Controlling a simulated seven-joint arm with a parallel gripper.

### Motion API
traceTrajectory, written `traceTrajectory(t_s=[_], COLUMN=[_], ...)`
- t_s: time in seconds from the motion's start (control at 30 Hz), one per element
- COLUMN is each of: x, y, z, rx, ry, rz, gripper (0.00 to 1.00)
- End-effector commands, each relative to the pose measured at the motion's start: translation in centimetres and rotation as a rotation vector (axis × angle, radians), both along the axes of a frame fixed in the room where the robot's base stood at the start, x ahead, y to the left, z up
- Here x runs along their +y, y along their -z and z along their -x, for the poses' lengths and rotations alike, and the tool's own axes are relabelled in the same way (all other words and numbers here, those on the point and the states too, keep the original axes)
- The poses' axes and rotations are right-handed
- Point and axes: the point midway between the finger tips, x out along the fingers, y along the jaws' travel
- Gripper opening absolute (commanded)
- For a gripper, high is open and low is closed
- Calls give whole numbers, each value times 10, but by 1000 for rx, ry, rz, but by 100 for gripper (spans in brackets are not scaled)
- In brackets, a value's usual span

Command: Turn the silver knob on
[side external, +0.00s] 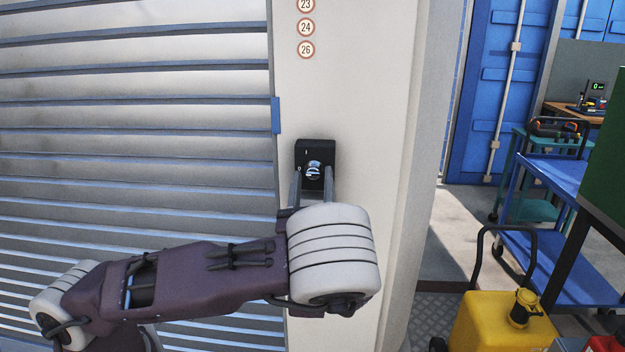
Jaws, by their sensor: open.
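The silver knob (313,170) is a small shiny round knob on a black box (316,149) fixed to the pale wall post. My gripper (312,178) is at the box, pointing away from the camera. Its two grey fingers are apart, one at the left and one at the right of the knob. The knob shows between them, and I see no clear contact. The fingertips are small, so their exact depth against the knob is hard to tell. The lower part of the box is partly hidden by my wrist and fingers.
A grey slatted shutter (130,130) fills the left. Round number signs (305,27) sit above the box. At the right are a yellow container (490,325), a blue cart (590,285) and a blue shipping container (505,80). The wall around the box is clear.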

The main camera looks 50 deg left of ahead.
Motion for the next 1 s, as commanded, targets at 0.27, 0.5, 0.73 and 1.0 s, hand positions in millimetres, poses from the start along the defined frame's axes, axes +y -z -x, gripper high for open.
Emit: traceTrajectory(t_s=[0.27, 0.5, 0.73, 1.0], x=[5, 5, 4, 5], y=[-2, -2, -2, -2], z=[-4, -3, -3, -3], rx=[1, 1, 4, 67], ry=[0, -1, -1, -2], rz=[2, 2, -1, -65], gripper=[48, 7, 0, 0])
